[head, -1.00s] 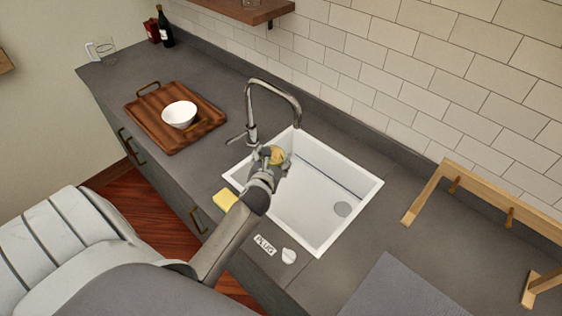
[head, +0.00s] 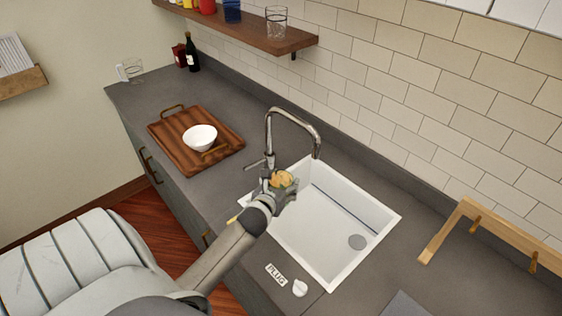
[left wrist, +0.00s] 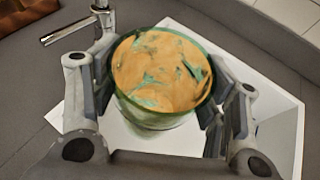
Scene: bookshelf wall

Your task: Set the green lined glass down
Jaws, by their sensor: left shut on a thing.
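My left gripper (head: 282,188) is shut on a round glass (left wrist: 160,75) with a green rim and an orange and green patterned top or inside. In the left wrist view the glass sits between both fingers. In the head view the glass (head: 281,179) is held above the left corner of the white sink (head: 327,272), near the faucet base. The glass is partly hidden by my gripper in the head view. My right gripper is not in view.
A chrome faucet (head: 270,135) stands behind the gripper. A wooden tray (head: 170,150) with a white bowl (head: 200,137) lies to the left. A wooden rack (head: 445,232) stands at right. A shelf (head: 240,30) holds cups above. The counter between tray and sink is clear.

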